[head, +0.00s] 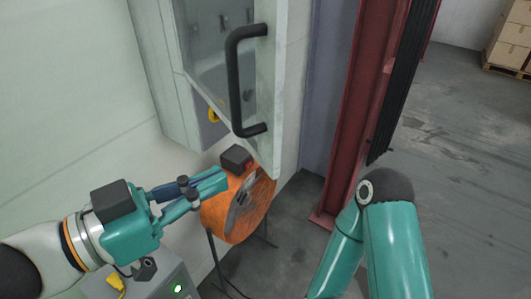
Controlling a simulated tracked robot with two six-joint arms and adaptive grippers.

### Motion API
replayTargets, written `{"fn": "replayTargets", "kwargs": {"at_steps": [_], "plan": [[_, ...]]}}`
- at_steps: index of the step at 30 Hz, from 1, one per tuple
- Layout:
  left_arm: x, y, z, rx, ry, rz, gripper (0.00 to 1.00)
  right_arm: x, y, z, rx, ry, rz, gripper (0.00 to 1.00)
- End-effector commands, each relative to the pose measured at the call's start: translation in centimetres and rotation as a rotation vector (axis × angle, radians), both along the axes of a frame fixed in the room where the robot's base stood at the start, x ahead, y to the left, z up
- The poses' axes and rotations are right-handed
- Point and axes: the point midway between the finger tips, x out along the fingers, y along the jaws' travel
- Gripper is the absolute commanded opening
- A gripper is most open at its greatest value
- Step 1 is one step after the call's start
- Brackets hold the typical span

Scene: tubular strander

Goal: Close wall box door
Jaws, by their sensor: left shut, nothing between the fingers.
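The wall box (166,100) is on the pale wall at upper left, and its top is cut off. Its door (278,75), pale-framed with a see-through pane, stands out from the box, open. A black bar handle (234,80) runs down the door near its right edge. My left gripper (222,182) is shut and empty, below the door and left of its lower corner. It is in front of the orange reel; I cannot tell if it touches it. My right arm shows at lower right, but its gripper is out of view.
An orange reel (259,208) with a dark block on top stands below the door. A red steel column (352,100) rises right of the door. A grey unit (165,285) with a green light is at lower left. Floor at right is clear, with cartons (512,40) far back.

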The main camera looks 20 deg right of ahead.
Motion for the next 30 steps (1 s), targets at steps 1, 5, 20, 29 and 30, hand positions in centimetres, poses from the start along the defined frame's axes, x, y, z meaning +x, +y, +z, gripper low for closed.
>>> {"fn": "replayTargets", "kwargs": {"at_steps": [1,5,20,29,30], "plan": [[0.3,-1.2,-0.1,0.001,0.001,-0.007,0.00,0.0,0.0,0.0,0.000,0.000,0.000,0.00],[1.1,-3.8,-0.1,0.000,0.002,-0.005,0.00,0.0,0.0,0.0,0.000,0.000,0.000,0.00],[2.7,-8.1,0.0,0.001,0.000,0.003,0.00,0.0,0.0,0.1,0.000,0.000,0.000,0.00],[2.7,-8.3,-0.1,0.000,0.000,0.004,0.00,0.0,0.0,0.0,0.000,0.000,0.000,0.00],[2.7,-8.3,-0.1,-0.001,-0.001,0.007,0.00,0.0,0.0,-0.1,0.000,0.000,0.000,0.00]]}}
